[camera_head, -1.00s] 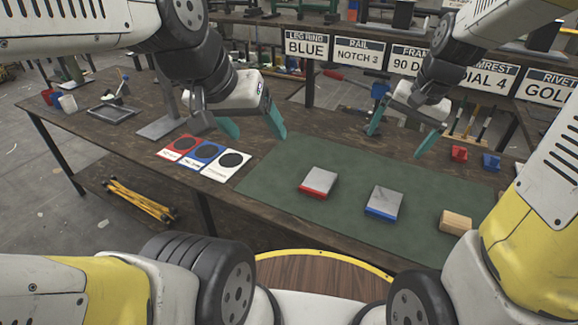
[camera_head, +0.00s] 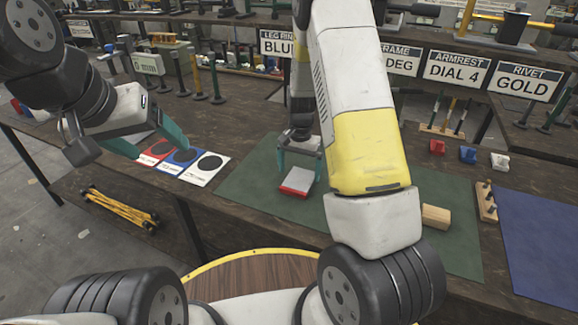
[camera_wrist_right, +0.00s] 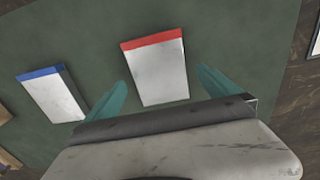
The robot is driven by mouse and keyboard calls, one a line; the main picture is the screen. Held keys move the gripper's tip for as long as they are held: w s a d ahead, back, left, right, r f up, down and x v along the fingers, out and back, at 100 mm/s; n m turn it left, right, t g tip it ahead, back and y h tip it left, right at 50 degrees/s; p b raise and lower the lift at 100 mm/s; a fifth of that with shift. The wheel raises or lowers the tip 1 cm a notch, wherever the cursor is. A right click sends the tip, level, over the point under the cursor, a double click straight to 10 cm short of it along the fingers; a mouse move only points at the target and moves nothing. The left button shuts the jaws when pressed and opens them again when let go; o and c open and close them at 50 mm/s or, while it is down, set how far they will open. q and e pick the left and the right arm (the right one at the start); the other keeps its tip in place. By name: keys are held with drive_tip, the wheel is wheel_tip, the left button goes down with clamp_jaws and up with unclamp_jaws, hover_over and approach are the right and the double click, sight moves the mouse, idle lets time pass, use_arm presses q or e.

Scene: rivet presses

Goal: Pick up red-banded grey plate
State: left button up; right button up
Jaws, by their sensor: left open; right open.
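The red-banded grey plate (camera_head: 297,181) lies flat on the green mat (camera_head: 245,190). In the right wrist view the plate (camera_wrist_right: 158,75) lies between and just ahead of the two teal fingertips, its red band at the far end. My right gripper (camera_head: 299,168) is open over the plate, a finger on each side; it also shows in the right wrist view (camera_wrist_right: 160,92). My left gripper (camera_head: 153,138) is open and empty, above the coloured cards at the left.
A blue-banded grey plate (camera_wrist_right: 54,93) lies beside the red-banded one; my right arm hides it in the head view. A wooden block (camera_head: 435,217) is on the mat's right part. Cards (camera_head: 205,168) lie left of the mat. A blue mat (camera_head: 540,235) is at right.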

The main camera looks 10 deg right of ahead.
sight(299, 180)
drive_tip(key=shift+s+f, duration=0.1)
drive_tip(key=shift+f, duration=1.45)
drive_tip(key=shift+c, duration=0.4)
drive_tip(key=c, duration=1.8)
drive_tip(key=shift+c, duration=0.6)
drive_tip(key=shift+r, duration=0.15)
